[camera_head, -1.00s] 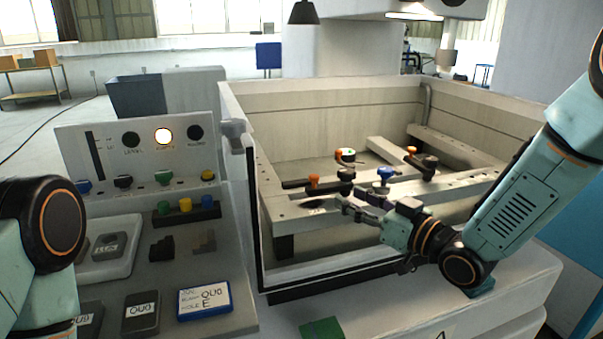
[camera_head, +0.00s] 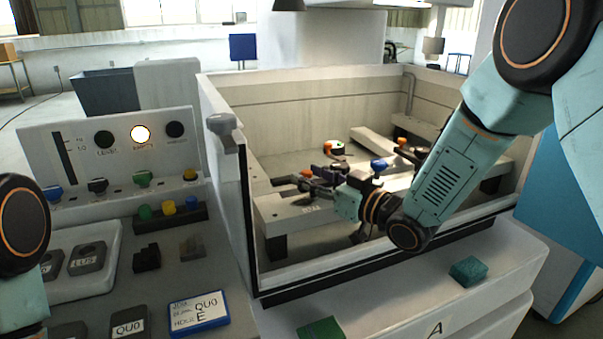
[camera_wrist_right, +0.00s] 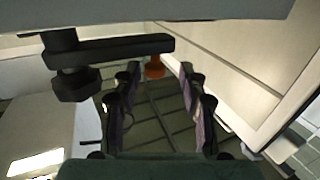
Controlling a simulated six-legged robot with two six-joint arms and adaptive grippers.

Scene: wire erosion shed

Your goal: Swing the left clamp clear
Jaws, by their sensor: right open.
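The left clamp is a dark bar (camera_head: 284,180) with an orange knob (camera_head: 306,173), at the left end of the frame inside the tank. In the right wrist view its black bar (camera_wrist_right: 110,50) spans the upper left, and its orange knob (camera_wrist_right: 155,68) hangs at the bar's right end. My right gripper (camera_head: 312,187) is low over the left rail, close by the clamp. In the wrist view the gripper (camera_wrist_right: 158,85) is open, with the knob seen between and just beyond its fingertips; I see no contact. My left gripper is out of view; only part of that arm shows.
The tank's front wall and black edge (camera_head: 380,262) stand below my right arm. A blue knob (camera_head: 379,164) and another orange knob (camera_head: 402,142) are further right on the fixture. A control panel (camera_head: 115,150) stands left of the tank. A green block (camera_head: 468,270) lies on the front ledge.

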